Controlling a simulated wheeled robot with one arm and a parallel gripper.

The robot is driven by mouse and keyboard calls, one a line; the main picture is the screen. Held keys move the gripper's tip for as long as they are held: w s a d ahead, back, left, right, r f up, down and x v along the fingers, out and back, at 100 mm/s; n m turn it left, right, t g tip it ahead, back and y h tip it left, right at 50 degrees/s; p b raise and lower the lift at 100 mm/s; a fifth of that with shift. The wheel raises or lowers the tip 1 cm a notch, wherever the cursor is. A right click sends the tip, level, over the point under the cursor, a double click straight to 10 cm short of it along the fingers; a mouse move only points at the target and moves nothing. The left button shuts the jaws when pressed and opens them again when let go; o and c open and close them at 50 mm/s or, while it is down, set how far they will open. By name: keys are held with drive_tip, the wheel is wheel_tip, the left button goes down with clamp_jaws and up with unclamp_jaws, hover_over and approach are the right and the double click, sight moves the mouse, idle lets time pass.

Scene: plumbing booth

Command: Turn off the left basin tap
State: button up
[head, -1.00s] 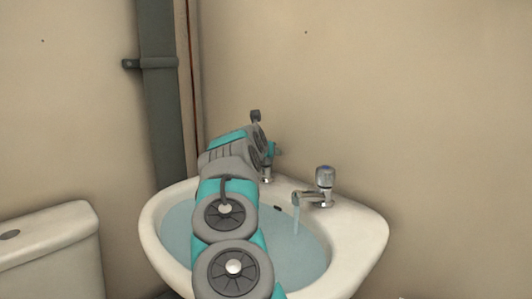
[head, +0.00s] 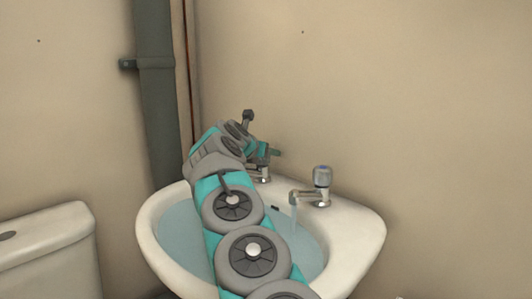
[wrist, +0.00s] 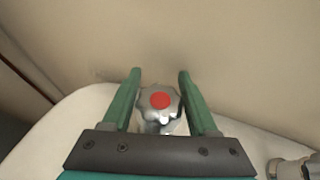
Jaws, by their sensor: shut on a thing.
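The left basin tap (head: 263,174) stands at the back of the basin, mostly hidden behind my arm in the head view. In the wrist view its chrome handle (wrist: 160,101) has a red cap. My gripper (wrist: 159,73) has a green finger on each side of this handle and is shut on it. In the head view my gripper (head: 272,153) shows only in part, at the top of the tap. I cannot see whether water runs from the left tap.
The right tap (head: 322,182) has a bluish cap, and a stream of water (head: 294,210) falls from its spout. The white basin (head: 362,232) holds water. A toilet cistern (head: 45,255) stands at the left, and a grey pipe (head: 160,100) runs up the corner.

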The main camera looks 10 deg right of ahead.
drive_tip(key=shift+f, duration=0.1)
drive_tip(key=o, duration=1.4)
drive_tip(key=shift+s+a+r+b, duration=0.25)
drive_tip(key=shift+s+a+b, duration=0.05)
drive_tip(key=shift+s+a, duration=0.2)
drive_tip(key=shift+b+v, duration=0.5)
drive_tip(key=shift+v, duration=2.7)
drive_tip(key=shift+r, duration=0.15)
